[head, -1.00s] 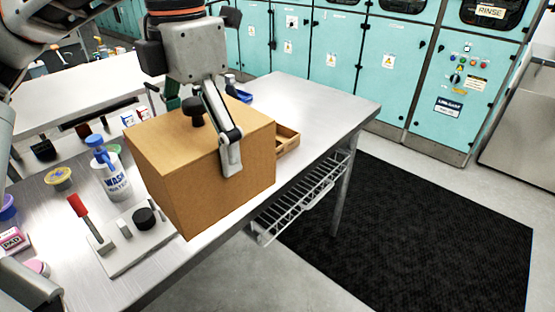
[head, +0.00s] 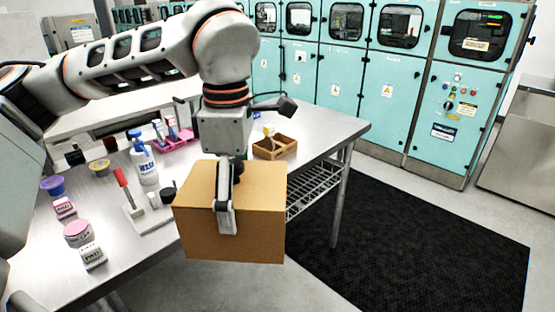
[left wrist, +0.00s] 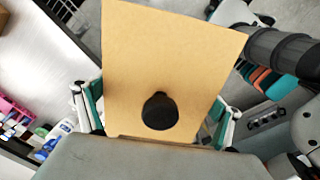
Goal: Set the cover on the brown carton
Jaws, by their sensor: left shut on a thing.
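A tan, box-shaped cover (head: 262,222) with a black knob on top is between the fingers of my left gripper (head: 228,205) in the head view. One finger lies against its near face; the far finger is hidden. In the left wrist view the cover's flat top (left wrist: 165,60) and black knob (left wrist: 160,110) lie between the two green-padded fingers. The cover overhangs the table's front edge and appears held in the air. A small open brown box (head: 275,153), which looks like the carton, stands behind it near the table's right end. My right gripper is not in view.
The steel table (head: 325,127) is clear right of the brown box. At left stand a wash bottle (head: 143,160), a plate with a red handle (head: 124,185), and several small tubs and boxes. A pink rack (head: 178,137) stands behind. Teal cabinets (head: 380,100) line the back.

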